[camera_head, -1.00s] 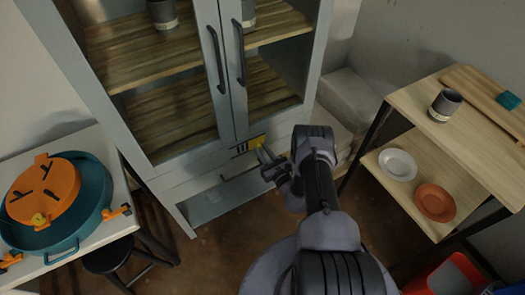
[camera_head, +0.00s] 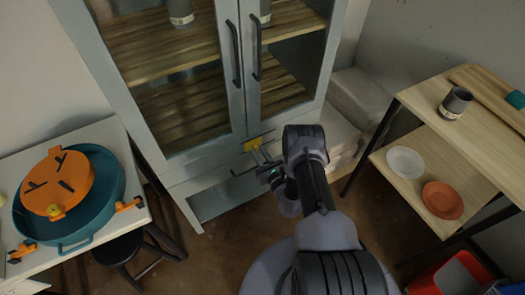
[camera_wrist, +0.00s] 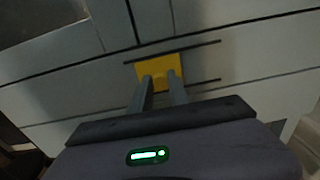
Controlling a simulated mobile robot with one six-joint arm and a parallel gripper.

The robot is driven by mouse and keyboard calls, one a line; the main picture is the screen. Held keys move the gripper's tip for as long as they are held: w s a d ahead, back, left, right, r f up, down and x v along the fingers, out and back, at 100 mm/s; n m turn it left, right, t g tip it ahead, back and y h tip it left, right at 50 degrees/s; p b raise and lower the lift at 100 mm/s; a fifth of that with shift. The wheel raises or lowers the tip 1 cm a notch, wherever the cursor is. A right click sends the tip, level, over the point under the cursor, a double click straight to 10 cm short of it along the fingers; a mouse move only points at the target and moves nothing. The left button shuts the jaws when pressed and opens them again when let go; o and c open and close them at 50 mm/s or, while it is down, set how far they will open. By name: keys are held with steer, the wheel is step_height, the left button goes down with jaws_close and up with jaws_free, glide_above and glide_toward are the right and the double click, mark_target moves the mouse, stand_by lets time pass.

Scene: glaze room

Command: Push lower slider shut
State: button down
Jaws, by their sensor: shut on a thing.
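A grey cabinet (camera_head: 158,130) has two glass doors above and pale slider fronts with dark bar handles (camera_head: 244,171) below. The block also shows in the head view (camera_head: 258,140). It hides part of the front behind it. I cannot tell whether it touches the front or how far the lower slider stands out.
A white table (camera_head: 120,150) with a teal pan (camera_head: 105,205) and orange lid (camera_head: 70,175) stands at left, beside a black stool (camera_head: 118,247). A wooden shelf unit (camera_head: 430,125) stands at right. Pale blocks (camera_head: 355,100) lie right of the cabinet. Brown floor is clear before the cabinet.

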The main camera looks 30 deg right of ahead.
steer(key=shift+a+f, duration=0.1)
steer(key=shift+a, duration=0.1)
steer(key=c, duration=1.3)
jaws_free()
steer(key=shift+s, duration=0.1)
steer(key=s+p, duration=0.2)
steer(key=s, duration=0.3)
steer(key=s+p, duration=0.2)
steer(key=s, duration=0.4)
steer(key=s+p, duration=0.2)
steer(key=s, duration=0.4)
steer(key=shift+s+d, duration=0.1)
steer(key=shift+d, duration=0.2)
